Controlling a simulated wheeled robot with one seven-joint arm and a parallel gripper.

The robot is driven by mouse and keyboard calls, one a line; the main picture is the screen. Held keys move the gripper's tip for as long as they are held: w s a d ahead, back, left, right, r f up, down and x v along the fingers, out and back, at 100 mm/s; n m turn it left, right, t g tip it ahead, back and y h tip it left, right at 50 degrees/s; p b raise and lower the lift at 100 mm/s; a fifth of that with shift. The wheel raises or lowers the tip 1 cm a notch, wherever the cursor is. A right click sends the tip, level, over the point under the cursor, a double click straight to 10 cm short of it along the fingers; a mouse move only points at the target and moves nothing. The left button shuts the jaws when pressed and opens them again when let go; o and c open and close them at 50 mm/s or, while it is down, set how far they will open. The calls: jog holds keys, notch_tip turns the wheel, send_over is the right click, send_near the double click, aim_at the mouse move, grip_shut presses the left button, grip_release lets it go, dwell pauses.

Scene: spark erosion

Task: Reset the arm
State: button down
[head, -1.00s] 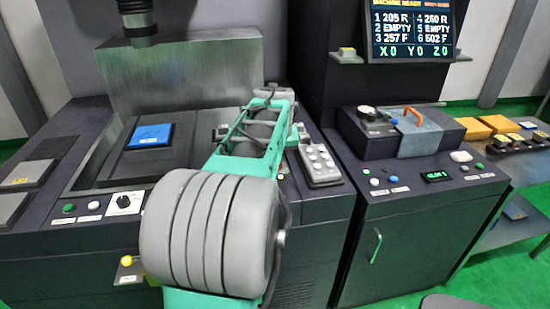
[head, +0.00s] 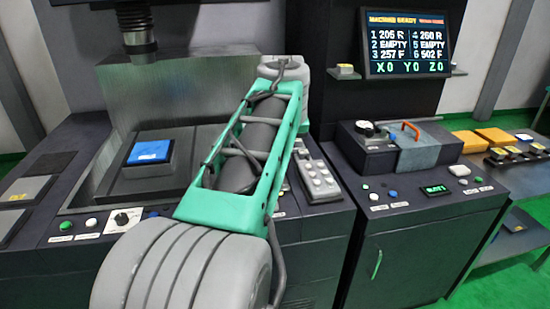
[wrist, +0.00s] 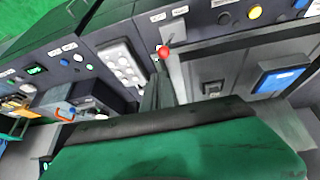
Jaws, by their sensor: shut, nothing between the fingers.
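My arm crosses the middle of the head view, with a ribbed grey joint low in front and a green open-frame link (head: 245,165) rising up and to the right. Its far end is over the dark machine console. My gripper itself is hidden behind the arm in the head view. In the wrist view, the narrow dark fingers of my gripper (wrist: 158,92) show beyond the large green housing. They are shut with nothing between them. They point towards the console, near a red knob (wrist: 163,52), and look clear of it, though the gap is hard to judge.
A blue block (head: 150,152) sits in the machine's work area, under a dark vertical head (head: 137,30). A grey button pad (head: 318,180) lies right of my arm. Space above the right console is open.

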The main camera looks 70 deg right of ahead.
dwell(0.4)
jog(key=s+a+f+m+y, duration=0.1)
jog(key=a+f, duration=0.1)
jog(key=f, duration=0.4)
jog(key=s+a+f+m+y, duration=0.1)
jog(key=a+f+m, duration=0.15)
jog(key=f, duration=0.45)
jog(key=w+a+f+n, duration=0.2)
jog(key=w+a+f, duration=0.25)
jog(key=a, duration=0.25)
jog(key=w+a+f+n+y, duration=0.1)
jog(key=w+a+f+n, duration=0.1)
jog(key=w+a, duration=0.35)
jog(key=w+a+f+n, duration=0.1)
jog(key=w+a+n, duration=0.15)
jog(key=a, duration=0.55)
jog(key=w+a+f+n+y, duration=0.1)
jog(key=w+a+f+n, duration=0.15)
jog(key=a, duration=0.35)
jog(key=w+a+r+n, duration=0.1)
jog(key=w+a+n, duration=0.1)
jog(key=a, duration=0.6)
jog(key=w+a+r+n+t+y, duration=0.1)
jog(key=w+a+r+n, duration=0.1)
jog(key=a+n, duration=0.3)
jog(key=w+a, duration=0.1)
jog(key=a, duration=0.2)
jog(key=shift+w+a+r, duration=0.2)
jog(key=shift+w, duration=0.05)
